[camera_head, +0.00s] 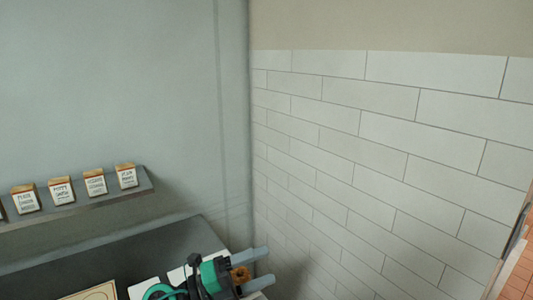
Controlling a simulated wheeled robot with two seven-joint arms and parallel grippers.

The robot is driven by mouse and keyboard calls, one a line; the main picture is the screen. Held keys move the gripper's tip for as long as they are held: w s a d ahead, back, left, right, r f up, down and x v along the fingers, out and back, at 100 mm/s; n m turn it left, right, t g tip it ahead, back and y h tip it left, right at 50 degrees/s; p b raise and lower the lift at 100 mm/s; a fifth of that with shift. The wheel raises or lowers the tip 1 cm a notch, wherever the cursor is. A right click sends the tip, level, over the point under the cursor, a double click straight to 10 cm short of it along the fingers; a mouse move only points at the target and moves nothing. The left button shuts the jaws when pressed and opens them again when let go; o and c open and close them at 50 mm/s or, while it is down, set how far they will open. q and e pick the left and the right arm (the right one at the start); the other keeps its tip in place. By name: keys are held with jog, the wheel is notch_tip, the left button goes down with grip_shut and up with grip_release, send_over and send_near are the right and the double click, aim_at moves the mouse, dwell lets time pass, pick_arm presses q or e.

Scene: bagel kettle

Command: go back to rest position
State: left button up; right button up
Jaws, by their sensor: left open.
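My left gripper (268,266) is at the bottom middle of the head view, black and teal with two pale blue-grey fingers pointing right. The fingers are apart with nothing visible between their tips. A small orange-brown patch (240,274) shows at the base of the fingers; I cannot tell what it is. The gripper is over or beside the right end of the dark counter (180,243), near the tiled wall. My right gripper is not in view. No kettle or bagel can be made out.
A grey shelf (100,203) on the left wall holds several small labelled boxes (62,191). A white tiled wall (400,130) stands on the right. A pale board (92,293) lies at the bottom left. An orange-brown tiled surface (520,270) shows at the lower right.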

pick_arm(q)
jog(key=w+a+f+n+t+y, duration=0.2)
jog(key=a+n+t+y, duration=1.15)
jog(key=n, duration=0.75)
jog(key=s+a+f+n+g+y, duration=0.3)
jog(key=s+a+f+n, duration=0.15)
jog(key=f, duration=0.35)
jog(key=s+a+f+n+g+y, duration=0.25)
jog(key=f+n+y, duration=0.2)
jog(key=f, duration=0.25)
jog(key=s+f+n+g+h, duration=0.1)
jog(key=s+f+g, duration=0.45)
jog(key=s, duration=0.55)
jog(key=s+f+n+g+h, duration=0.1)
jog(key=s+f+n+g, duration=0.1)
jog(key=s+f+g, duration=0.6)
notch_tip(320, 180, down, 31)
jog(key=s+t, duration=0.2)
jog(key=s, duration=0.1)
jog(key=s+a+f+g, duration=0.1)
jog(key=s+a+f, duration=0.1)
jog(key=s+f, duration=0.7)
jog(key=s+a+f, duration=0.2)
jog(key=s+f, duration=0.7)
jog(key=shift+s+f+m+g, duration=0.35)
jog(key=shift+s+m, duration=0.05)
